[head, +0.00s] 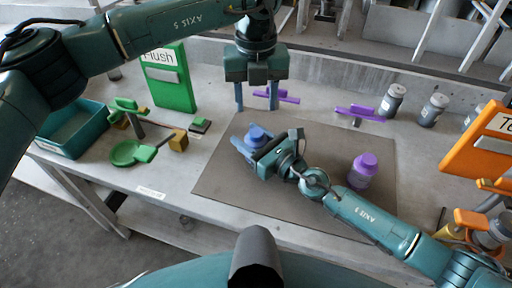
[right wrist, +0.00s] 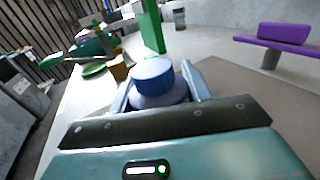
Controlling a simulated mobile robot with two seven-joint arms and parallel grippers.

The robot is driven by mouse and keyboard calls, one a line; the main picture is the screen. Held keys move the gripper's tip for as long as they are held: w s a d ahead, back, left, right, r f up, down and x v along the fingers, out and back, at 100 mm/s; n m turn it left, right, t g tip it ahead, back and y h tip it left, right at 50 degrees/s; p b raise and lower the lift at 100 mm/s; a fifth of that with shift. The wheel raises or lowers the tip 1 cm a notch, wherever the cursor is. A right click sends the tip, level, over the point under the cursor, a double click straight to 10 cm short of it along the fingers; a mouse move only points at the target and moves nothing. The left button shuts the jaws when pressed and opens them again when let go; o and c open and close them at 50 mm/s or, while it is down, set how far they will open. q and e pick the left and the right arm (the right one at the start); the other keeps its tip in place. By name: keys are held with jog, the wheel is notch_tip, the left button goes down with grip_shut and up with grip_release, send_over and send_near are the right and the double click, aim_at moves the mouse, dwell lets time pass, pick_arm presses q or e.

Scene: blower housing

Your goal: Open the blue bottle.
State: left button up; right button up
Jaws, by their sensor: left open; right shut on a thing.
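The blue bottle (head: 256,136) is on the grey-brown mat on the table, its blue cap on top. In the right wrist view its cap (right wrist: 153,76) shows above the shoulder, between the fingers. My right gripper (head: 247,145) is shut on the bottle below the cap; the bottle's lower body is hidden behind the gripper. My left gripper (head: 262,104) points down, open and empty, above and behind the bottle, apart from it. A purple bottle (head: 363,171) with a purple cap stands on the mat to the right.
The mat (head: 330,140) has free room between the bottles. Purple-topped stands (head: 360,113) and grey jars (head: 392,101) are at the back. A green sign (head: 170,78), a teal bin (head: 74,130) and green items (head: 126,152) are left. An orange sign (head: 482,142) stands right.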

aim_at(256, 132)
pick_arm(q)
jog(key=shift+c, duration=1)
jog(key=m, duration=0.6)
jog(key=shift+m, duration=0.3)
jog(key=m, duration=1.4)
jog(key=shift+m, duration=0.4)
jog(key=m, duration=1)
jog(key=shift+m, duration=0.3)
jog(key=m, duration=1.2)
jog(key=shift+m, duration=0.4)
jog(key=shift+f, duration=0.55)
notch_tip(256, 132, down, 7)
jog(key=shift+r, duration=0.1)
